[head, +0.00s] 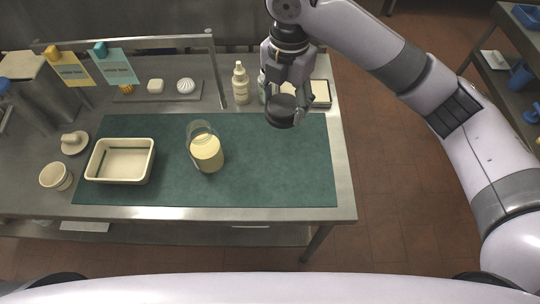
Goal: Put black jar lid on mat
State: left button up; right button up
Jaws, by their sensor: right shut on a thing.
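The black jar lid (281,112) is a dark round disc held between the fingers of my right gripper (287,98). My right gripper is shut on it, near the back right part of the green mat (262,170). The lid appears to be above the mat, but its exact height is hard to tell. A glass jar (206,150) with pale yellow contents stands open on the mat. My left gripper does not show.
A cream tray (121,179) sits on the mat's left end. A cup (56,177) and a pestle and mortar-like piece (74,142) stand left of it. A white bottle (241,83) stands behind the mat, beside a metal rail. The mat's right half is clear.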

aim_at(270, 102)
jog(key=a+n, duration=0.1)
jog(key=n, duration=0.1)
jog(key=a+r+n, duration=0.1)
jog(key=n, duration=0.1)
jog(key=shift+w+a, duration=0.15)
jog(key=shift+a, duration=0.2)
jog(key=shift+a+n, duration=0.1)
jog(key=shift+n, duration=0.2)
jog(key=shift+f, duration=0.4)
notch_tip(270, 102, down, 18)
jog(key=p, duration=0.3)
jog(key=shift+f, duration=0.55)
jog(key=shift+f, duration=0.15)
jog(key=o, duration=1.3)
jog(key=shift+o, duration=0.4)
